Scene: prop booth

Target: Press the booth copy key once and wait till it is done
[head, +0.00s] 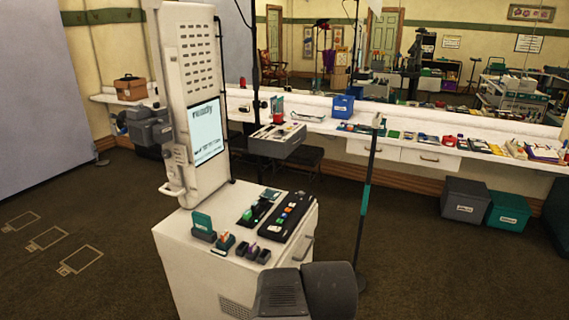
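The white booth (190,90) stands left of centre, with a tall panel above a low cabinet. Its lit screen (206,132) reads "ready", with smaller text below that I cannot read. On the cabinet top is a dark key strip (288,219) with several coloured keys in a row. I cannot tell from here which is the copy key. A second dark tray (258,208) with a green piece lies left of the strip. My gripper does not show; only dark grey parts of my arm show at the bottom edge, in front of the cabinet.
Teal and dark blocks (203,227) stand on the cabinet's front edge. A thin stand (366,190) rises right of it. A long counter (420,126) with a blue bin (343,106) runs behind, below a mirror. Grey (464,202) and teal (508,210) bins sit at right. Carpet is clear at left.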

